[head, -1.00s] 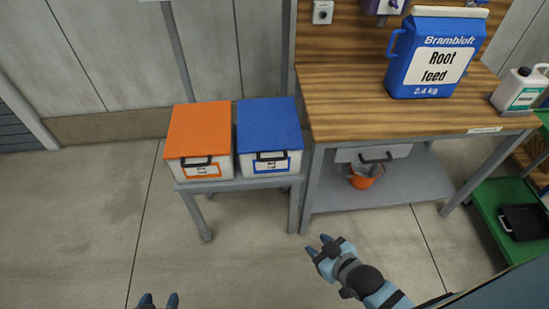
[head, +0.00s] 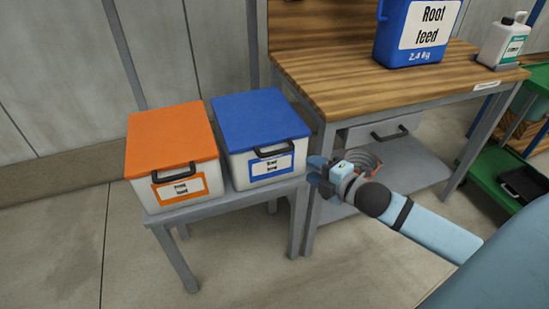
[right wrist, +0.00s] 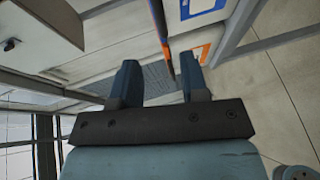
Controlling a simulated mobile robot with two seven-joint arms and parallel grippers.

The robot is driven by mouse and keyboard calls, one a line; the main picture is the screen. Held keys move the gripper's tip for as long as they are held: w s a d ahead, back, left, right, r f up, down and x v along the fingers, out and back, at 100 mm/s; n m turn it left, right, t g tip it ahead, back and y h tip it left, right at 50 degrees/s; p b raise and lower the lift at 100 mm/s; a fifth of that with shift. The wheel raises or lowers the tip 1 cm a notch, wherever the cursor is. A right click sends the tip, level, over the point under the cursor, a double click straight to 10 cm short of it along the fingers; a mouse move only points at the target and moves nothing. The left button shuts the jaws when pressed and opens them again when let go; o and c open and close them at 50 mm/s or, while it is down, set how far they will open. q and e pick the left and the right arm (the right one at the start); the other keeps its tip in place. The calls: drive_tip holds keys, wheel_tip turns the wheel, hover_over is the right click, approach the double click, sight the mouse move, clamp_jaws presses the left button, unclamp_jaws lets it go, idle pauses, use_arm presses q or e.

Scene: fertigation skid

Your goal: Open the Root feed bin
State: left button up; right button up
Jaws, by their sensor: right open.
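The Root feed bin (head: 243,163) is a white box with a shut blue lid (head: 262,117), a black front handle (head: 275,149) and a blue-edged label. It sits on a grey stand, to the right of the orange-lidded bin. My right gripper (head: 314,170) is open and empty, just right of the blue bin's front corner and apart from the handle. In the right wrist view its two fingers (right wrist: 160,85) point towards the bins, whose blue label (right wrist: 203,8) and orange label show beyond. My left gripper is not in view.
The orange-lidded bin (head: 150,195) shares the grey stand (head: 215,203). The floor in front is open.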

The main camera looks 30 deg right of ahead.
sight(281, 153)
drive_tip(key=b+x, duration=0.2)
drive_tip(key=x, duration=1)
drive_tip(key=shift+w+a+f+b, duration=0.15)
drive_tip(key=shift+w+b, duration=0.2)
drive_tip(key=shift+w, duration=0.2)
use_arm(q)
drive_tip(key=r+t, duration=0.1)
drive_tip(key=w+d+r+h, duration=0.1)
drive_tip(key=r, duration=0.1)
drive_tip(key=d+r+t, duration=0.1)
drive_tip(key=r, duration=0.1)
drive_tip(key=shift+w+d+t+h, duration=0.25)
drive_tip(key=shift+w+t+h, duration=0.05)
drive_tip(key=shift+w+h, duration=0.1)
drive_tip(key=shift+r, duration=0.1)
use_arm(e)
clamp_jaws()
